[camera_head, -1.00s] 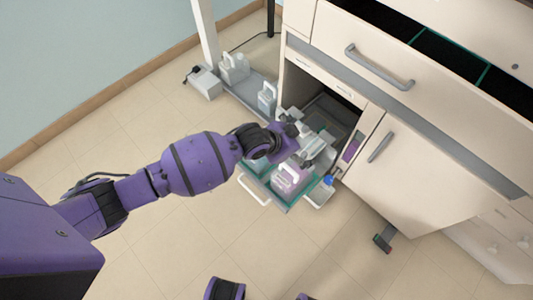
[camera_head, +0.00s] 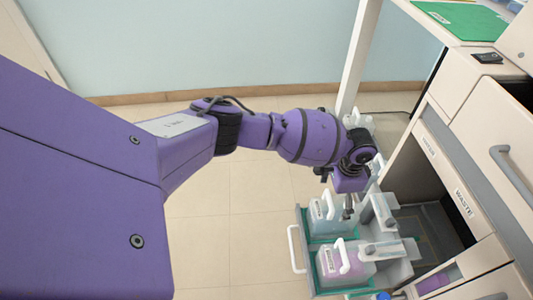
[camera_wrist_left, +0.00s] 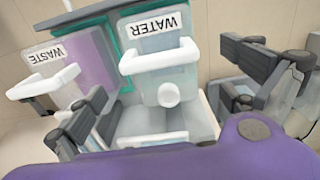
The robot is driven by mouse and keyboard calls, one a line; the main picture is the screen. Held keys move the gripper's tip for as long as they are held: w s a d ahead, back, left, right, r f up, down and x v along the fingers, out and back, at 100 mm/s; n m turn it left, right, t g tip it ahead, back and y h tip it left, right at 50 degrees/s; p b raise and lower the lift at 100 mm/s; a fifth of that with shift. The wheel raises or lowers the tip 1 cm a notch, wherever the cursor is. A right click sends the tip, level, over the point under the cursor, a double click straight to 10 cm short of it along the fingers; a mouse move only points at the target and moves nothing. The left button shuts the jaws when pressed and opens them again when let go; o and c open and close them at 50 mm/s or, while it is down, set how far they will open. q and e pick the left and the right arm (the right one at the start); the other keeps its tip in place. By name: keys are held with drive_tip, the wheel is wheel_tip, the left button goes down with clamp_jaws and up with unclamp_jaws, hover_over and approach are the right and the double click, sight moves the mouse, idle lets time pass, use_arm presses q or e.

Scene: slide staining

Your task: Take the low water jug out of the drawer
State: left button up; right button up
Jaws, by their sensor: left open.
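The pulled-out drawer (camera_head: 303,222) has a teal rim and holds two front jugs. The water jug (camera_head: 321,212) is translucent pale blue with a white handle; in the left wrist view it (camera_wrist_left: 167,80) is labelled WATER. The jug labelled WASTE (camera_wrist_left: 88,62) holds purple liquid and stands beside it; it also shows in the head view (camera_head: 343,265). My left gripper (camera_head: 352,206) is above the drawer at the water jug. In the left wrist view its open fingers (camera_wrist_left: 172,103) spread to either side of the water jug's white handle, not closed on it. My right gripper is out of view.
Clear containers (camera_head: 383,212) stand behind the front jugs. A white post (camera_head: 362,55) and floor jugs (camera_head: 358,121) stand beyond my arm. The tiled floor left of the drawer is clear.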

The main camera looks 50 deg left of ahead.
sight(336, 207)
use_arm(q)
drive_tip(key=f+b, duration=0.1)
drive_tip(key=f, duration=0.1)
drive_tip(key=f+b, duration=0.1)
drive_tip(key=f, duration=0.1)
drive_tip(key=w+f+b, duration=0.1)
drive_tip(key=f+b, duration=0.1)
drive_tip(key=f, duration=0.1)
drive_tip(key=shift+d, duration=0.15)
drive_tip(key=shift+r, duration=0.15)
drive_tip(key=c, duration=2)
